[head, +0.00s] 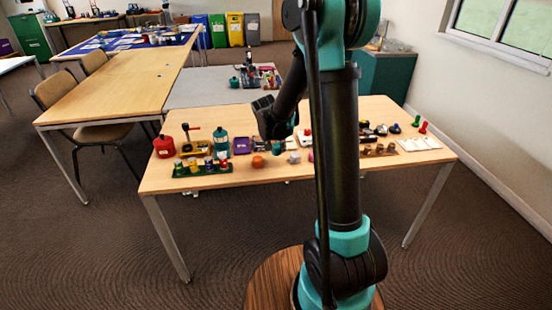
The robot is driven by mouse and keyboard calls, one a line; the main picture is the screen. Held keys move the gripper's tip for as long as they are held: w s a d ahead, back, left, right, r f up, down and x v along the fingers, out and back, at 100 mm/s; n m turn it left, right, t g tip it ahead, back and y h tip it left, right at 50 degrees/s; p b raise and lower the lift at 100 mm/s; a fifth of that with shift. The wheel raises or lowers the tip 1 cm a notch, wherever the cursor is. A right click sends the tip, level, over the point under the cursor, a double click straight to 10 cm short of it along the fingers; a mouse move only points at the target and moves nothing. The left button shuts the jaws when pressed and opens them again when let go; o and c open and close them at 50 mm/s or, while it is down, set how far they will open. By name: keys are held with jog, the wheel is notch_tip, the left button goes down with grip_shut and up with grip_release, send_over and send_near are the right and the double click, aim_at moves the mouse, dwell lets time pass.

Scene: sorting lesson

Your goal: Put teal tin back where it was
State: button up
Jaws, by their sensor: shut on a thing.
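My gripper (277,139) is over the middle of the near wooden table, pointing down. A small teal object, which looks like the teal tin (276,149), is at its fingertips, and the gripper is shut on it. The tin is low, close to the tabletop; I cannot tell whether it touches it. The fingers are small and dark here and partly hide the tin's top.
An orange object (257,162) and a pale grey block (294,158) are close to the tin. My arm hides part of the table.

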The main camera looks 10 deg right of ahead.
aim_at(276, 165)
jog(key=shift+f, duration=2.65)
jog(key=shift+f, duration=0.1)
jog(key=o, duration=1.3)
jog(key=shift+c, duration=0.2)
jog(key=v, duration=1.1)
jog(key=s+d+f+n, duration=0.1)
jog(key=s+d, duration=0.1)
jog(key=s, duration=0.6)
jog(key=s+d+f+n+y, duration=0.1)
jog(key=s+d+n, duration=0.1)
jog(key=s, duration=0.7)
jog(key=s+d+f+n+y, duration=0.1)
jog(key=s+d+n, duration=0.1)
jog(key=s, duration=0.6)
jog(key=shift+s+d+f, duration=0.2)
jog(key=shift+d+f, duration=0.1)
jog(key=shift+f, duration=0.1)
